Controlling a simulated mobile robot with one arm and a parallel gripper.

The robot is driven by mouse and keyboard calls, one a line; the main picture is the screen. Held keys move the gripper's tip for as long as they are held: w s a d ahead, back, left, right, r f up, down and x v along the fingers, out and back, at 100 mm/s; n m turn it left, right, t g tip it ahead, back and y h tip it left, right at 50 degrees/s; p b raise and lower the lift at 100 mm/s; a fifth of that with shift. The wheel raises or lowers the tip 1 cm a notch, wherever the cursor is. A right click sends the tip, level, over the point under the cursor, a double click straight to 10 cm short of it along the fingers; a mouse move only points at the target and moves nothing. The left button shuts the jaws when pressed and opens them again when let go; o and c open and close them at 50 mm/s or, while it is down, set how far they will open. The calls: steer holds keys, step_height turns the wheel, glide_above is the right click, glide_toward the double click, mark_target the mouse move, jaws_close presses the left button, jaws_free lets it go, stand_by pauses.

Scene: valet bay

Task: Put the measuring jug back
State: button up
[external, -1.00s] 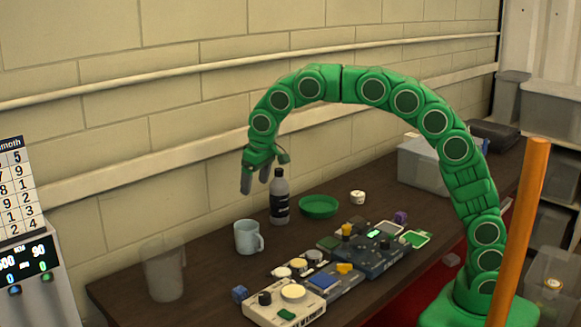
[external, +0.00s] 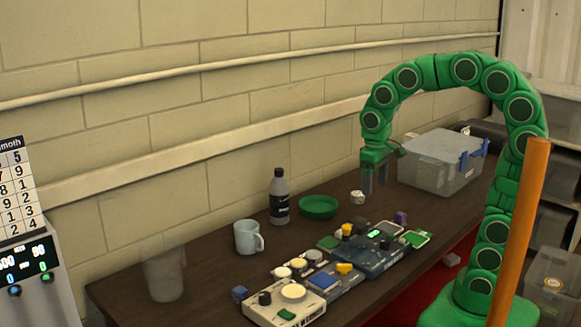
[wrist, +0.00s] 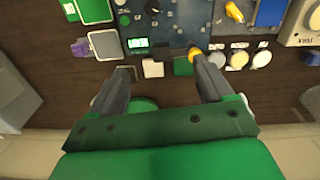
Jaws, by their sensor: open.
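A clear, see-through jug-like vessel (external: 164,275), which looks like the measuring jug, stands upright at the left end of the dark table (external: 215,280). It is faint against the wall, and I cannot make out markings on it. My gripper (external: 374,182) points down, open and empty, above the back right of the table, left of the lidded box. It is far to the right of the jug. In the wrist view, my spread fingers (wrist: 160,66) have nothing held between them. The jug is not in the wrist view.
A blue mug (external: 247,238), dark-labelled bottle (external: 279,198) and green bowl (external: 318,206) stand along the back. Several control boxes (external: 368,255) fill the front. A lidded clear box (external: 440,165) is at the right. An orange pole (external: 520,225) stands in front of my arm.

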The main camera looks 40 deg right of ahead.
steer(key=s+d+f+g, duration=0.1)
steer(key=s+d+f, duration=0.2)
steer(key=s, duration=0.6)
steer(key=s+d+f+m, duration=0.1)
steer(key=s+d+f, duration=0.1)
steer(key=s, duration=0.8)
steer(key=shift+s+d+f+g, duration=0.25)
steer(key=shift+d+f+g, duration=0.15)
steer(key=shift+d, duration=0.5)
